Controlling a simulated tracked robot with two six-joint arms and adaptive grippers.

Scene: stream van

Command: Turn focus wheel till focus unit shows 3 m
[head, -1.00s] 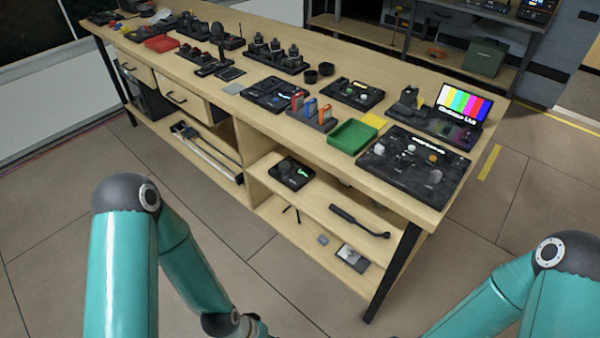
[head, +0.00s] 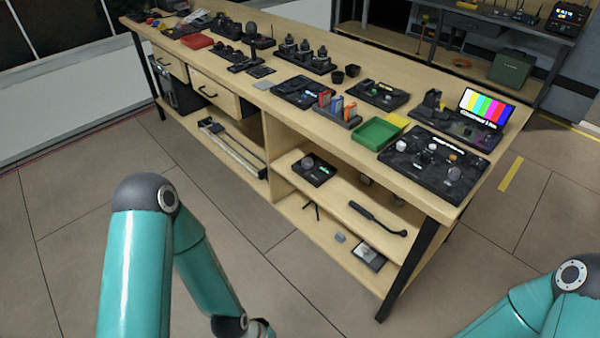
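Another black board (head: 384,92) with a knob and a green display lies on the bench top, so I cannot be certain which is the focus unit. My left arm reaches down at the lower left, well short of the bench, and its gripper is below the picture edge. My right arm shows only at the lower right corner; its gripper is out of view.
The wooden bench (head: 400,181) carries a black panel with several knobs (head: 433,160), a green tray (head: 376,133), a colour-bar monitor (head: 487,106) and camera gear. A black handle-like tool (head: 377,219) lies on the shelf. The floor (head: 85,190) before the bench is clear.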

